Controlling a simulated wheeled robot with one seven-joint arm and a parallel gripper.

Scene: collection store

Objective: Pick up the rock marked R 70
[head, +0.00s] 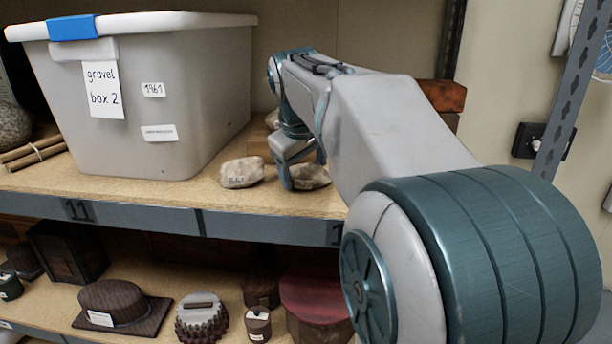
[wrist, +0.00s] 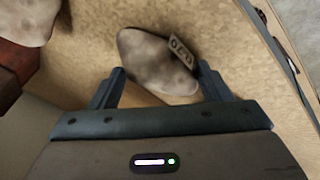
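In the wrist view a grey-brown rock (wrist: 155,62) lies on the shelf between and just ahead of my two fingers. It has a pale tag with dark characters, including what looks like a 7 and a 0; I cannot read it fully. My gripper (wrist: 162,82) is open and empty, its fingers on either side of the rock's near part. In the head view my gripper (head: 298,180) is low over the shelf, partly covering a rock (head: 312,178), apparently the same one. Another pale rock (head: 242,173) with a small illegible mark lies to its left.
A grey bin (head: 190,120) labelled gravel box 2 stands left of the rocks. A further rock (wrist: 27,20) and a red-brown block (wrist: 15,72) are near in the wrist view. The shelf's front rail (head: 130,215) runs close to the rocks. Lower shelf holds several objects.

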